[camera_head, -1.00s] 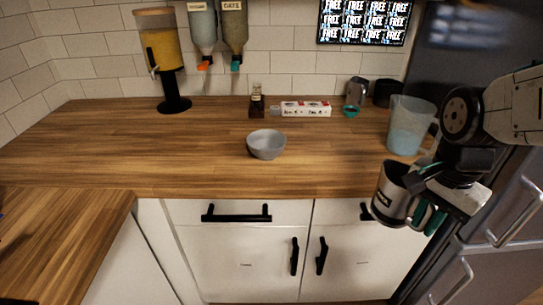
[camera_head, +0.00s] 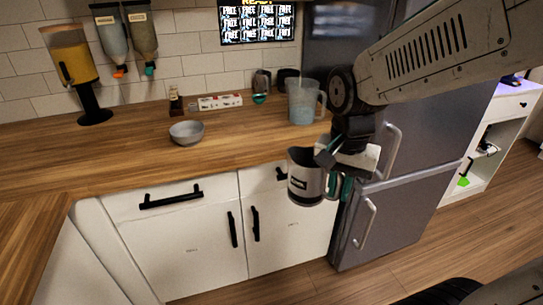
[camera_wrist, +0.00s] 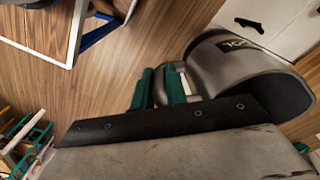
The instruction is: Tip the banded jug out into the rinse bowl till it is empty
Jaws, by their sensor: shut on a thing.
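The jug (camera_head: 306,181) is metallic grey with a dark band or label, and stands roughly upright in the air in front of the counter edge. My gripper (camera_head: 337,183) is shut on its handle at the right side. In the wrist view the jug (camera_wrist: 235,62) shows with its dark mouth, and the green fingers of my gripper (camera_wrist: 163,88) are at its handle. Its contents cannot be made out. A grey bowl (camera_head: 187,132), likely the rinse bowl, sits on the wooden counter to the left of and beyond the jug, apart from it.
A clear pitcher (camera_head: 303,104) with bluish liquid stands on the counter behind the jug. A small dark bottle (camera_head: 176,101), a white box (camera_head: 220,101) and a yellow dispenser (camera_head: 76,69) stand along the back. The counter (camera_head: 130,148) around the bowl is clear. A fridge (camera_head: 375,150) is at the right.

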